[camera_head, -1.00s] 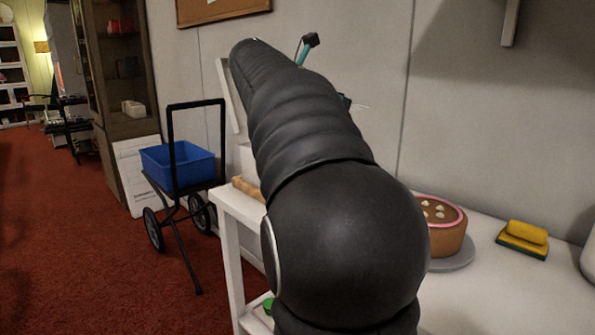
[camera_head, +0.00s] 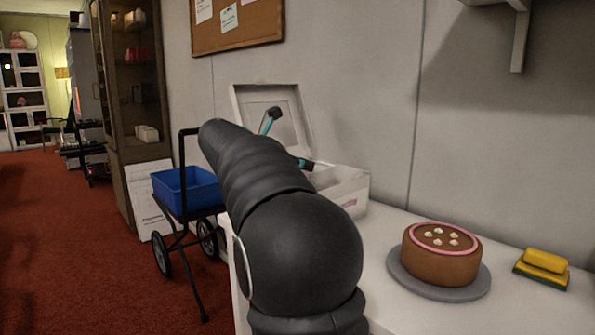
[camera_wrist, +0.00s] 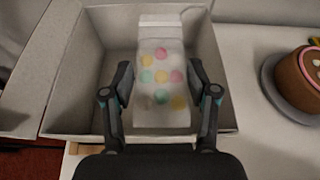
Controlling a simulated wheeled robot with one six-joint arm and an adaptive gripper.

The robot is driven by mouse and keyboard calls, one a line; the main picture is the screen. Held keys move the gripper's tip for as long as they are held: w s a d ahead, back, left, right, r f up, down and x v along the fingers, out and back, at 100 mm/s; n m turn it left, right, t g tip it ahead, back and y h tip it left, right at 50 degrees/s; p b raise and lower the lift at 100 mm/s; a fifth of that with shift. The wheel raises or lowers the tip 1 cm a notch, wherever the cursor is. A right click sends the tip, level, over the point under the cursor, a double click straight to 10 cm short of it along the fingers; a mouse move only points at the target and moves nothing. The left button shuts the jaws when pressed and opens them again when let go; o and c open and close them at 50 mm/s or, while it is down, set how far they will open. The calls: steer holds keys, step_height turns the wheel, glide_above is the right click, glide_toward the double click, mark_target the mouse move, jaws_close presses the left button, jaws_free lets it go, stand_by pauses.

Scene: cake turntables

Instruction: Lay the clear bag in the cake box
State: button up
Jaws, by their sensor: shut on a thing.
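The clear bag (camera_wrist: 160,52) shows in the wrist view, with several round pink, yellow and green pieces in it. My gripper (camera_wrist: 165,82) is shut on the bag, with a finger against each side. The bag hangs over the open white cake box (camera_wrist: 90,62); I cannot tell how high it is above the box floor. In the head view the cake box (camera_head: 345,190) stands at the table's far left end with its lid (camera_head: 291,122) raised. My arm hides part of the box and most of the gripper there.
A brown cake with a pink ring (camera_head: 440,262) sits on a grey turntable (camera_head: 403,282) right of the box. A yellow and green sponge (camera_head: 542,265) lies farther right. A cart with a blue bin (camera_head: 185,190) stands left of the table.

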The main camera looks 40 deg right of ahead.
steer(key=shift+f, duration=0.6)
steer(key=shift+f, duration=0.6)
steer(key=o, duration=1.5)
steer(key=shift+r, duration=0.55)
steer(key=v, duration=1.2)
steer(key=shift+p, duration=0.4)
